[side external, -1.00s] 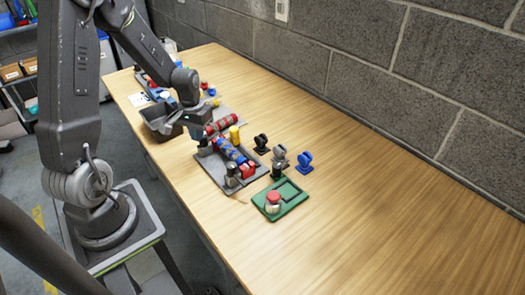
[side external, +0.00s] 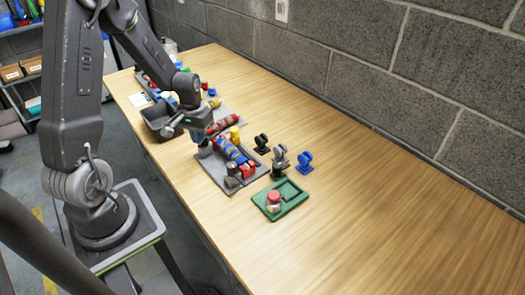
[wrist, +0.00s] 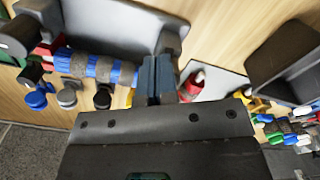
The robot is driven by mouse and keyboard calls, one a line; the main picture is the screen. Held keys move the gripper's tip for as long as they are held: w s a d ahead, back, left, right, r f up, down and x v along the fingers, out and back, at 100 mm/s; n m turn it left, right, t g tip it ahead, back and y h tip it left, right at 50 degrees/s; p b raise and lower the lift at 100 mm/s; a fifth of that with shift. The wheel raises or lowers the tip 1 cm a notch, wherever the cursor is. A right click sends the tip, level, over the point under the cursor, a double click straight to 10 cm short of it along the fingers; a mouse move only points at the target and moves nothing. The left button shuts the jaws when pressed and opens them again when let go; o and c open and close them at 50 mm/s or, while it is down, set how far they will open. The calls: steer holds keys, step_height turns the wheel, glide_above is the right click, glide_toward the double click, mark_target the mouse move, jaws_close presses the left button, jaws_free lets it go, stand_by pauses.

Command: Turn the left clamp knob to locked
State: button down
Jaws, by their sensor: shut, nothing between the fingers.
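My gripper (side external: 207,140) is shut and empty, low over the far end of the grey tray (side external: 245,183). In the wrist view, the closed fingers (wrist: 155,82) point between a blue roll with grey bands (wrist: 95,66) and a red piece (wrist: 192,85). In the side view, the blue roll (side external: 232,153) lies in the tray, with red blocks (side external: 247,170) and a dark grey upright part (side external: 232,170) at its near end. The fingertips partly hide the far end of the roll. I cannot tell which part is the left clamp knob, nor its setting.
Black (side external: 262,143), grey (side external: 280,160) and blue (side external: 305,161) round-headed pieces stand right of the tray. A green tray (side external: 292,205) with a red-topped part (side external: 273,197) is nearer. A dark bin (side external: 157,122) stands at left. The table's right side is clear.

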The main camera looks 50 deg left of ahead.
steer(key=shift+s+a+f, duration=0.15)
steer(key=shift+a+f, duration=0.3)
steer(key=shift+f, duration=0.05)
stand_by(0.5)
steer(key=shift+s+d, duration=0.25)
steer(key=shift+s, duration=0.1)
steer(key=shift+r, duration=0.15)
step_height(320, 180, up, 6)
steer(key=shift+w+f, duration=0.1)
stand_by(0.4)
